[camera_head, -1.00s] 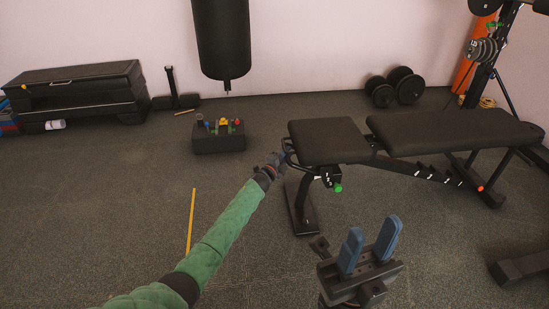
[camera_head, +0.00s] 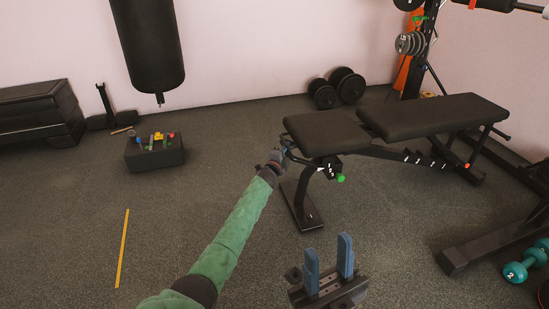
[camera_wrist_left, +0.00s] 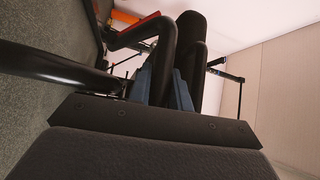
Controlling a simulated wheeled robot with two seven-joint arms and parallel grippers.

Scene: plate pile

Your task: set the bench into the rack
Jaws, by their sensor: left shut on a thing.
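The black padded bench (camera_head: 440,118) stands on the mat floor, its seat end toward me and its backrest reaching to the right. My left gripper (camera_head: 279,162) is at the seat end, shut on the bench's dark tubular frame. In the left wrist view, its blue fingers sit around a black bar (camera_wrist_left: 164,50). The black rack upright (camera_head: 417,62), with weight plates, stands behind the bench at the back right. A dark floor beam (camera_head: 490,240), apparently the rack's base, lies at right. My right gripper (camera_head: 328,257) is open and empty, low in front of the bench.
Teal dumbbells (camera_head: 516,272) lie at the lower right beside the beam. A dark box with small coloured items (camera_head: 155,155) sits on the floor at left, near a yellow strip (camera_head: 122,248). A punching bag (camera_head: 148,45) hangs behind.

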